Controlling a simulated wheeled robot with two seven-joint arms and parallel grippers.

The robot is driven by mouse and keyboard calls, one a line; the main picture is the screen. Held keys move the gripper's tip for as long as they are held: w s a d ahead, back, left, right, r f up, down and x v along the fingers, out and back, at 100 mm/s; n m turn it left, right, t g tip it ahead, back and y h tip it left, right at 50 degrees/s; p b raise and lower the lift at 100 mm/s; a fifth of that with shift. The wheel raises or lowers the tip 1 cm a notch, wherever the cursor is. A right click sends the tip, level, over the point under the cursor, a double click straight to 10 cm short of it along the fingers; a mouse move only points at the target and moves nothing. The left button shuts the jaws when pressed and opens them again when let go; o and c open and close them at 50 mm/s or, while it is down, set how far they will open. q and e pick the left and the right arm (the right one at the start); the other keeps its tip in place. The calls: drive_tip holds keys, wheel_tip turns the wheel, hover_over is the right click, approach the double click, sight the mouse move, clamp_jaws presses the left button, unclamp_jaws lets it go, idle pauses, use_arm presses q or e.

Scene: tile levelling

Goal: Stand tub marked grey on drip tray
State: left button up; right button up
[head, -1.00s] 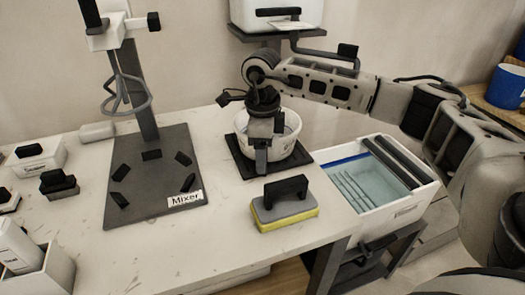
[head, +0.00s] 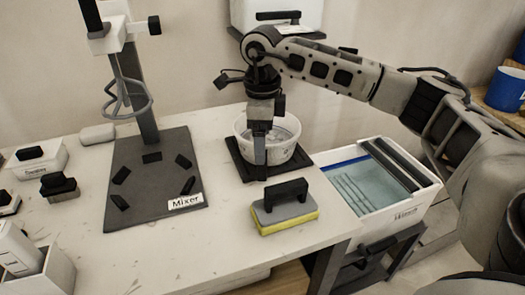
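A round white tub (head: 287,145) stands upright on a flat black tray (head: 297,164) at the back right of the table. A finger of my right gripper (head: 260,145) shows in front of the tub's near left wall. The gripper hangs down over the near rim, and its body hides part of the tub. The other finger is not clearly seen, so I cannot tell whether the gripper grips the rim. I cannot read any marking on the tub. My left gripper is not in view.
The Mixer stand (head: 150,185) is left of the tub. A yellow-and-grey sponge float (head: 285,207) lies in front. A water bin (head: 385,200) stands right of the table. Small tubs and blocks are at the far left.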

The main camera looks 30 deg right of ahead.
wheel_tip(320, 180, up, 7)
idle(0.3)
idle(0.5)
